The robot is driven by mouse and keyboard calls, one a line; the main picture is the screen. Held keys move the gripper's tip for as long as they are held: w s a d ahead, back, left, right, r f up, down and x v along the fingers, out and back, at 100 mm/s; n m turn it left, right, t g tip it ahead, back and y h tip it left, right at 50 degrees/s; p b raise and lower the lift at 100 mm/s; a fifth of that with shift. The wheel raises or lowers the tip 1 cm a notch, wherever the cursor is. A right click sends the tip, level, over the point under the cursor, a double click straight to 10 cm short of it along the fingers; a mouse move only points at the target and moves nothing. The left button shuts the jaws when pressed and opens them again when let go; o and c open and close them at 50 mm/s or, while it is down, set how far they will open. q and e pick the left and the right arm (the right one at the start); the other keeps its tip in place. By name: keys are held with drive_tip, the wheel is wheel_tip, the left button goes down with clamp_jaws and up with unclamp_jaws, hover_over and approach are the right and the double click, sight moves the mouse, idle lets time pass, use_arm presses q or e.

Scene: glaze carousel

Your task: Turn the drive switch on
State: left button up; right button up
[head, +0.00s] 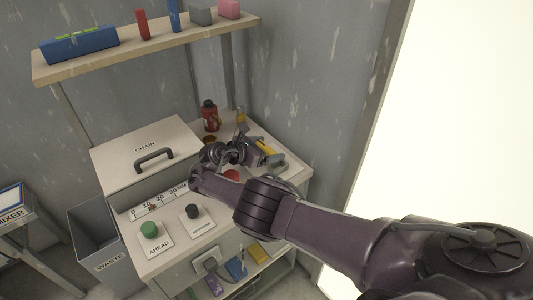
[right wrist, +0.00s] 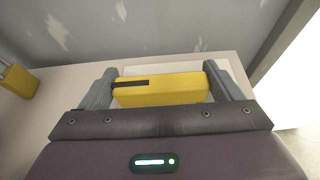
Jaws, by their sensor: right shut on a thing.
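My right gripper (head: 262,153) reaches over the right back part of the cabinet top. In the right wrist view the gripper (right wrist: 160,92) has one finger at each end of a yellow bar (right wrist: 165,92) with a black stripe, and is shut on it. The bar lies over a pale plate on the top, and it also shows in the head view (head: 266,146). It may be the drive switch's handle; I can read no label on it. My left gripper is not in view.
The cabinet top also bears a green AHEAD button (head: 149,229), a black knob (head: 193,211), a red button (head: 232,175) partly behind my arm, and a red bottle (head: 210,116). A yellow padlock-like thing (right wrist: 17,80) stands left of the bar.

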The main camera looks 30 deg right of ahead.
sight(267, 147)
drive_tip(key=shift+f, duration=0.1)
idle(0.3)
drive_tip(key=o, duration=0.8)
wheel_tip(267, 147, up, 20)
drive_tip(key=p, duration=1.7)
